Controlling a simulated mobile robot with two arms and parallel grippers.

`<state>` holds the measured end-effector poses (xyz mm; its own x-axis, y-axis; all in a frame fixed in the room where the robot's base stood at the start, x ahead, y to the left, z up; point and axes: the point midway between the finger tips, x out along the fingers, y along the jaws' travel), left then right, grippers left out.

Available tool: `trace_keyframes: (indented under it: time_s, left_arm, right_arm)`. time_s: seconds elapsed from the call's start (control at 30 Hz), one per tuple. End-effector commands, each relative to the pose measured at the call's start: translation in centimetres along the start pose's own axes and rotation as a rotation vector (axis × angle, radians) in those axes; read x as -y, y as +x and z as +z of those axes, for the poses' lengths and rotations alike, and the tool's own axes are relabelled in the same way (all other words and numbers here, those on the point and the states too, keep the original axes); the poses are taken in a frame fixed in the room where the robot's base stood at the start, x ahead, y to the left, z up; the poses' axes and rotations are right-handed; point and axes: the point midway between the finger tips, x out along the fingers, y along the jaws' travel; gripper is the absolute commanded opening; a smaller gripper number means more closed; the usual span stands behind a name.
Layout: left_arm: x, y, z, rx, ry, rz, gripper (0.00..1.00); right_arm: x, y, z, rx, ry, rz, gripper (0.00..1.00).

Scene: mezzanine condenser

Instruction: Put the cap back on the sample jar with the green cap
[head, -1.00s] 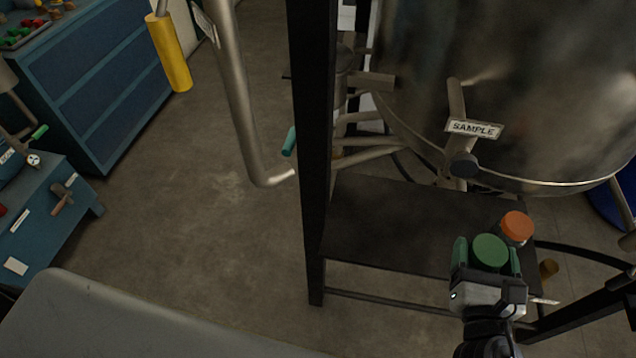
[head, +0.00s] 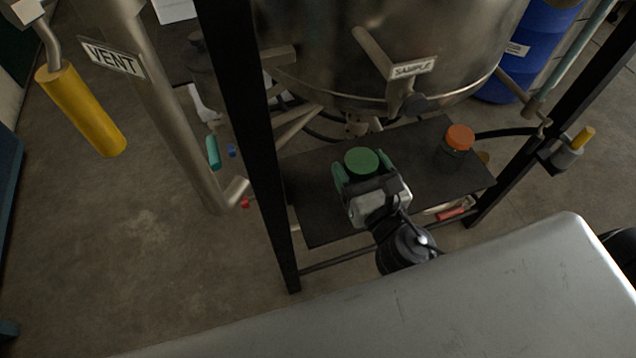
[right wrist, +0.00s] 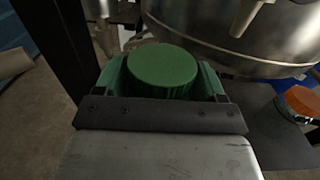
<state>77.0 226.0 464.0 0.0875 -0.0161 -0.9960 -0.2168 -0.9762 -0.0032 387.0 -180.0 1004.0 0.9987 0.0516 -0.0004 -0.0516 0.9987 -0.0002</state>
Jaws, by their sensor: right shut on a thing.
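My right gripper (head: 364,178) has green fingers and is shut on the green cap (head: 361,162), over the dark shelf (head: 415,185) below the steel vessel. In the right wrist view the green cap (right wrist: 163,70) sits between the two fingers, top face up and roughly level. What lies under the cap is hidden by the gripper, so I cannot tell whether a jar is below it. A jar with an orange cap (head: 459,138) stands on the shelf to the right, apart from the gripper; it also shows in the right wrist view (right wrist: 301,102). My left gripper is not in view.
The vessel (head: 330,60) with its SAMPLE valve (head: 410,85) hangs behind and above the shelf. A black post (head: 245,140) rises at the shelf's left. A pipe with a VENT label (head: 112,58) is farther left. A blue drum (head: 520,50) stands at the back right.

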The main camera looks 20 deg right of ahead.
Motion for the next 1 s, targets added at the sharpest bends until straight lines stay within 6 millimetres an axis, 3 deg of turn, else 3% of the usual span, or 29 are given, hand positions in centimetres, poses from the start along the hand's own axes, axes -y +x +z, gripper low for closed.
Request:
trace_keyframes:
  time_s: [0.03, 0.17, 0.4, 0.7, 1.0]
  left_arm:
    - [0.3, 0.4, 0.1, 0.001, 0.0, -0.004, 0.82]
    - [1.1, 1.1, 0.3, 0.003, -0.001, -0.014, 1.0]
    - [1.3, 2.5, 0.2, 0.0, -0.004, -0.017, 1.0]
    - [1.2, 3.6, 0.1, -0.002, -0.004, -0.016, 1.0]
    - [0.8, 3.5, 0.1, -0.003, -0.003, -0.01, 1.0]
  right_arm:
    - [-0.6, 0.7, 0.4, 0.011, -0.007, 0.04, 0.04]
    - [-2.4, 2.6, 1.4, 0.014, -0.014, 0.172, 0.04]
    - [-4.9, 5.4, 2.7, 0.008, -0.013, 0.414, 0.04]
    - [-4.6, 7.4, 3.5, 0.002, -0.004, 0.563, 0.04]
    - [-4.5, 7.6, 3.7, 0.001, 0.0, 0.572, 0.04]
